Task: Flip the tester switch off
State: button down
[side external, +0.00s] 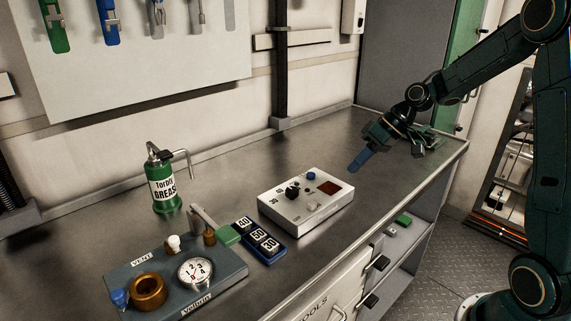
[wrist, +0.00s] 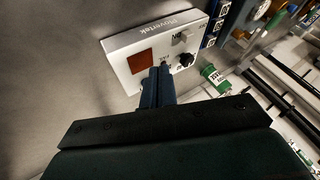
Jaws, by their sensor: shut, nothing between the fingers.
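The tester is a white box (side external: 326,207) on the steel bench in the side external view. Its top carries a black knob (side external: 292,191), a blue button (side external: 311,175), a dark red display (side external: 328,188) and small metal parts between them. The wrist view shows the tester (wrist: 121,49) upside down, with its red display (wrist: 142,62) and black knob (wrist: 187,59). My gripper (side external: 353,169) is shut and empty, its blue fingers above and right of the tester.
A grey-blue plate (side external: 228,280) with a gauge (side external: 196,271) and a brass ring (side external: 148,291) lies front left. A blue tray of numbered blocks (side external: 275,255) and a green grease can (side external: 163,185) stand left of the tester. The bench behind the tester is clear.

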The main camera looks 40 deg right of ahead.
aim_at(313, 203)
jog(key=x, duration=0.7)
jog(key=shift+w+a+f, duration=0.15)
jog(key=shift+a+f, duration=0.05)
jog(key=shift+f, duration=0.1)
jog(key=a, duration=0.2)
jog(key=shift+w+a+f, duration=0.1)
jog(key=shift+a+f, duration=0.05)
jog(key=shift+a, duration=0.9)
jog(key=shift+a, duration=0.1)
jog(key=shift+a, duration=1.15)
